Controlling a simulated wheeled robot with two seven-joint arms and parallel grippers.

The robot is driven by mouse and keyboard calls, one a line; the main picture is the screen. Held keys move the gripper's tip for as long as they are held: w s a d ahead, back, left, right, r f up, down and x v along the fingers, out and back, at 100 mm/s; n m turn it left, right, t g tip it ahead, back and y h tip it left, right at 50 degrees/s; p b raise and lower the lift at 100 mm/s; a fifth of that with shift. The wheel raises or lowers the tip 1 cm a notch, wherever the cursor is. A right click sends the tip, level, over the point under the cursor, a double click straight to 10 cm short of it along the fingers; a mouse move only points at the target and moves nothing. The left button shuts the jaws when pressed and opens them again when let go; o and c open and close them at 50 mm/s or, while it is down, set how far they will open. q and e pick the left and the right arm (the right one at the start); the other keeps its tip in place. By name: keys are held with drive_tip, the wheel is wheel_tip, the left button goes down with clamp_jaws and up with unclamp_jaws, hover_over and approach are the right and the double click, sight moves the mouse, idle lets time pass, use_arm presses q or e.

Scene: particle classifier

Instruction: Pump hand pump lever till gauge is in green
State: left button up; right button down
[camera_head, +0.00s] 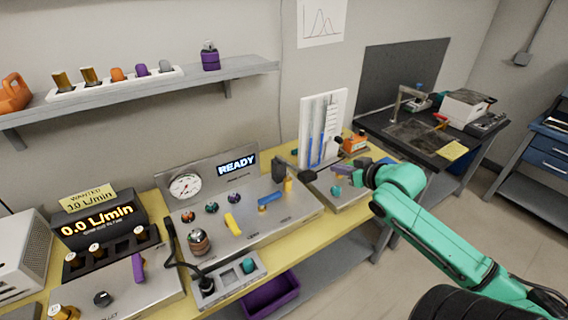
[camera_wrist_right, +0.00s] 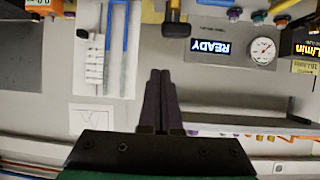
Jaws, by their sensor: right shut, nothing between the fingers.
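The round white gauge (camera_head: 185,187) is on the upright grey panel at the left of the bench unit, and also shows upside down in the wrist view (camera_wrist_right: 263,50). Its needle is too small to read against any green zone. A black-headed part (camera_head: 278,172) with a brass stem stands right of the READY display (camera_head: 238,164); it looks like the pump lever, but I cannot be sure. It also shows in the wrist view (camera_wrist_right: 176,27). My right gripper (camera_head: 345,170) is shut and empty, right of this part and apart from it. My left gripper is not in view.
A white board with blue tubes (camera_head: 323,127) stands behind my right gripper. An orange device (camera_head: 354,144) is close by. A flow display (camera_head: 97,220) reads 0.0 L/min at the left. A shelf (camera_head: 150,92) runs above. Knobs and a yellow handle (camera_head: 232,222) cover the panel.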

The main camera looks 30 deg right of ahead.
drive_tip(key=w+a+r, duration=0.2)
drive_tip(key=a, duration=0.1)
hover_over(311, 176)
drive_tip(key=f, duration=0.4)
drive_tip(key=shift+w+d, duration=0.2)
wheel_tip(311, 176, down, 4)
drive_tip(key=shift+a+r+p, duration=0.1)
drive_tip(key=shift+r+p, duration=0.15)
drive_tip(key=shift+p, duration=0.6)
drive_tip(key=shift+s+f+n+y, duration=0.15)
drive_tip(key=shift+f+n+y, duration=0.15)
drive_tip(key=shift+f, duration=0.15)
